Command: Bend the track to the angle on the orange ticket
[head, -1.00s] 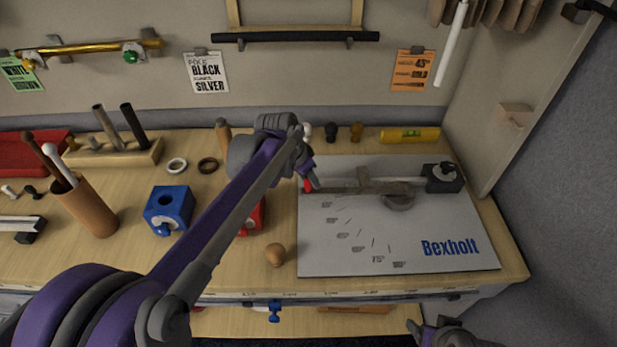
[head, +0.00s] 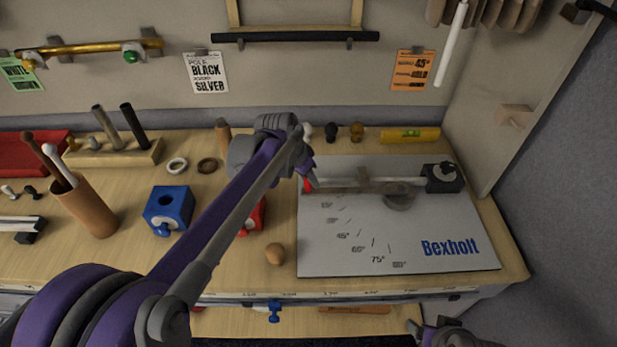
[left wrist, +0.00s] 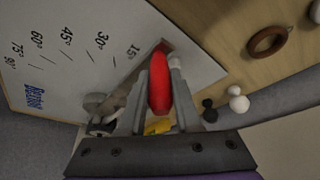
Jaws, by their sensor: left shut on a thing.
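The grey bending board (head: 440,210) lies on the right of the table, with printed angle marks from 15° up. The pale straight track (head: 405,181) runs across its far part, its right end at a black clamp block (head: 443,178). A flat bending lever (head: 345,187) lies along the track and has a red handle (left wrist: 160,82) at its left end. My left gripper (head: 308,178) is shut on the red handle, with a finger on either side in the left wrist view. My right gripper (head: 445,333) is partly cut off at the bottom edge.
A yellow level (head: 410,135) and small knobs (head: 331,131) stand behind the board. A wooden ball (head: 275,253) and a blue block (head: 168,210) are left of it. A side wall (head: 560,150) bounds the right. The board's lower area is clear.

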